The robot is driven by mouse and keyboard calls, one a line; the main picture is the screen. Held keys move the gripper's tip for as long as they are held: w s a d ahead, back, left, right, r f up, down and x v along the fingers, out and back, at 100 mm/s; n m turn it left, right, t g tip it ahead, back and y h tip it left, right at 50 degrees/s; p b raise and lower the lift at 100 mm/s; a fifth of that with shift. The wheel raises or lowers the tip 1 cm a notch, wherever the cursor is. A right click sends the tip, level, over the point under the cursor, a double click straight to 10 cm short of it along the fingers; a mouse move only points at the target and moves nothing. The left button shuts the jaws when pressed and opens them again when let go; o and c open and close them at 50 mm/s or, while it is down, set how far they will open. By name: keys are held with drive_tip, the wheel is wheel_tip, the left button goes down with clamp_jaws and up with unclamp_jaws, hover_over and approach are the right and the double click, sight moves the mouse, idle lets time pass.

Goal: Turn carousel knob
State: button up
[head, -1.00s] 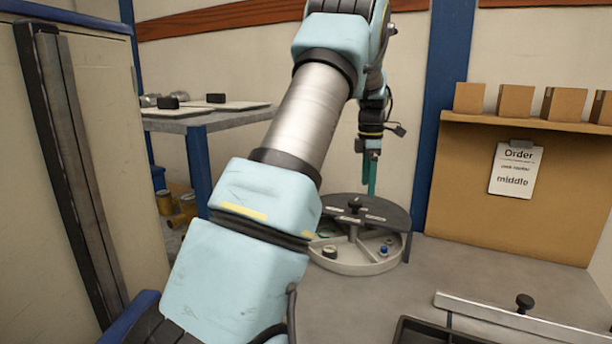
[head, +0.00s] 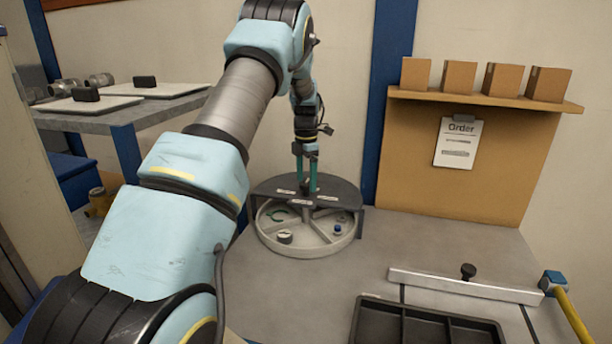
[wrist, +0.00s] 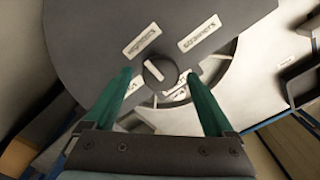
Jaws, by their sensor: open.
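The carousel (head: 296,248) is a round, light grey tray with divided compartments on the bench, partly under a dark labelled cover (head: 340,193). The dark carousel knob (wrist: 160,73) has a pale pointer line and shows between my fingers in the wrist view. In the head view the fingers partly hide it. My gripper (head: 306,175) points down over the cover with its green fingers apart, one on each side of the knob. I cannot tell whether the fingers touch it.
A black divided tray (head: 428,328) and a metal bar with a dark knob (head: 468,271) lie at the front right. Cardboard boxes (head: 459,77) stand on a shelf above an order sheet (head: 457,142). A side table (head: 120,117) stands at left. The middle bench is clear.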

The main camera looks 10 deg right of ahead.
drive_tip(key=shift+f, duration=0.35)
drive_tip(key=shift+c, duration=0.3)
drive_tip(key=c, duration=1.3)
